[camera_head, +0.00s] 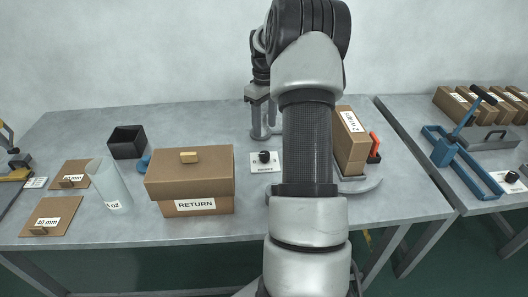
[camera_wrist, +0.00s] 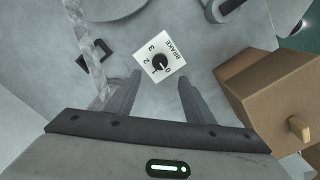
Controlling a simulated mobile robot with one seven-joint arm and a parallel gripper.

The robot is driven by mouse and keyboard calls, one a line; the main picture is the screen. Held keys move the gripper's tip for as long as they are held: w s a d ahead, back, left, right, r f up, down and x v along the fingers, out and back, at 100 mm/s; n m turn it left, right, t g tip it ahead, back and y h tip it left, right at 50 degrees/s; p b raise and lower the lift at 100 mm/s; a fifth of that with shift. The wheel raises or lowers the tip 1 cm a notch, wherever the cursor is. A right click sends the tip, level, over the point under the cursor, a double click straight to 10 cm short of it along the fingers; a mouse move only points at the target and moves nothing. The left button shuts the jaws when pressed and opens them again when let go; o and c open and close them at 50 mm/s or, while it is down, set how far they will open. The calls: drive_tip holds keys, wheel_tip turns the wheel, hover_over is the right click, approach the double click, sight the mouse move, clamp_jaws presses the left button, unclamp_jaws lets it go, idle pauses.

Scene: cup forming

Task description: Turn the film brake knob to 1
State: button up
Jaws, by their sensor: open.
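The film brake knob (camera_wrist: 160,62) is small, black and round, on a white plate (camera_wrist: 174,52) marked BRAKE with the numbers 0 to 3. Its pale pointer mark seems to face the 0, but it is small. In the head view the knob (camera_head: 264,156) and its plate (camera_head: 257,168) lie on the table right of the RETURN box. My gripper (camera_wrist: 160,77) is open and empty. In the wrist view its two fingers frame the knob from either side, apart from it. The gap in height between fingertips and knob is hard to tell.
The brown RETURN box (camera_head: 190,180) stands close left of the knob plate. Another brown box (camera_head: 349,140) stands to the right, behind my arm. A clear cylinder (camera_head: 109,186) and a black bin (camera_head: 127,141) are further left. Bare tabletop lies in front of the plate.

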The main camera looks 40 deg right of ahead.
sight(265, 153)
wheel_tip(265, 153, down, 12)
drive_tip(key=shift+r+b, duration=0.2)
drive_tip(key=shift+b, duration=0.4)
drive_tip(key=shift+c, duration=0.3)
drive_tip(key=c, duration=1)
drive_tip(key=shift+m, duration=0.3)
drive_tip(key=m, duration=0.5)
drive_tip(key=shift+p, duration=0.35)
drive_tip(key=m, duration=0.6)
